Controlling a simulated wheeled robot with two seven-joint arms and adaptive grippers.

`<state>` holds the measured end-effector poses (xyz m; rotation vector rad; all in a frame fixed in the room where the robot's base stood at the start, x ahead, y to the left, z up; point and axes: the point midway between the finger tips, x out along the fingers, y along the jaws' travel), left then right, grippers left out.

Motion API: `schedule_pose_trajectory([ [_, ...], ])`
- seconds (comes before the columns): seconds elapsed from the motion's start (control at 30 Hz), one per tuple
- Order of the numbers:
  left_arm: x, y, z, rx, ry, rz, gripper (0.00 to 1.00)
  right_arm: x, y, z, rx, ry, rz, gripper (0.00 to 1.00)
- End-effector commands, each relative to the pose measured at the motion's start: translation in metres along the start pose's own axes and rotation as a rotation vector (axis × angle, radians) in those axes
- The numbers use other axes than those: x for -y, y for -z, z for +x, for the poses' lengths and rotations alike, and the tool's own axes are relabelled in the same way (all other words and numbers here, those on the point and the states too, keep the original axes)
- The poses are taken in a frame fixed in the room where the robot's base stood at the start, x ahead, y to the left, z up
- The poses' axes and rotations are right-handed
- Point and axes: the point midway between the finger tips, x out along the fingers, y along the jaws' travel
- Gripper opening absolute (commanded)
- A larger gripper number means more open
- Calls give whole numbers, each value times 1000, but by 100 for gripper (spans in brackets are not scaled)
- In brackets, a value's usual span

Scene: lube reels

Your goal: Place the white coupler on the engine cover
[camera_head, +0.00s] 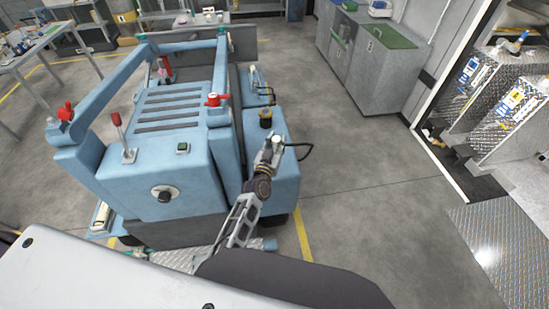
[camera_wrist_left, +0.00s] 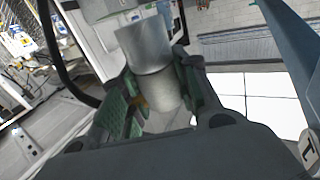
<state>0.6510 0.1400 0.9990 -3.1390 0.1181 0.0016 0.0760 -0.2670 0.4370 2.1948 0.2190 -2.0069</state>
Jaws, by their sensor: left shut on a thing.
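The white coupler (camera_wrist_left: 145,45) is a short pale cylinder with a wider upper part. It sits between the green-padded fingers of my left gripper (camera_wrist_left: 158,97) in the left wrist view. In the head view my left gripper (camera_head: 272,148) is over the blue box on the right side of the blue machine, with the coupler (camera_head: 278,140) small at its tip. The engine cover appears to be the blue slatted top (camera_head: 160,125) of that machine, left of the gripper. The gripper is apart from this slatted top. My right gripper is out of view.
A black-and-yellow cap (camera_head: 265,117) stands on the side box near my gripper, with a black hose (camera_head: 301,150) beside it. Open floor (camera_head: 360,200) lies to the right.

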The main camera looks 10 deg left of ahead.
Motion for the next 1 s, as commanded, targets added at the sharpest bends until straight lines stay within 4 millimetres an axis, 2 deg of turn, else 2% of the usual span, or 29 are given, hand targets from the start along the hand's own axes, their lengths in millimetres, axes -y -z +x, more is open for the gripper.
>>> schedule_pose_trajectory([
  [0.3, 0, -27, 0, 0, 0, 1, 3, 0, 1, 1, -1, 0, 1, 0],
  [0.7, 0, -54, 0, 0, 0, 1, 3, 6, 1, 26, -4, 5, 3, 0],
  [1.0, 0, -62, 0, -1, 0, 0, 3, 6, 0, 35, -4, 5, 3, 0],
])
